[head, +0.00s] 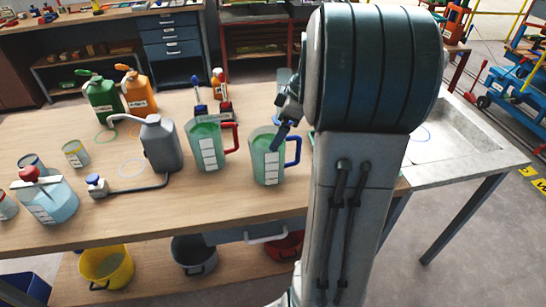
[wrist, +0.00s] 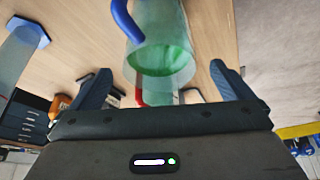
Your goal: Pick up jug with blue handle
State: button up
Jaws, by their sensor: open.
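The jug with the blue handle (head: 267,158) stands upright on the wooden table, clear-walled with green contents and a white label. Its blue handle (head: 293,152) points right in the head view. The same jug is in the upper middle of the wrist view (wrist: 163,35), its blue handle (wrist: 125,20) to the left. My gripper (head: 284,122) is at the jug's rim in the head view, partly hidden by my arm. In the wrist view my gripper (wrist: 160,76) is open, with the jug's rim between and just beyond the two fingers. Contact cannot be told.
A similar jug with a red handle (head: 207,145) stands close on the left. A grey can (head: 160,145) with a long spout, green (head: 102,100) and orange (head: 138,92) bottles, and a blue-filled container (head: 50,200) are farther left. A sink (head: 450,140) lies right of my arm.

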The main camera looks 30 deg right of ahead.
aim_at(276, 156)
jog(key=p+x, duration=0.1)
jog(key=x, duration=0.7)
jog(key=shift+d, duration=0.2)
jog(key=c, duration=0.9)
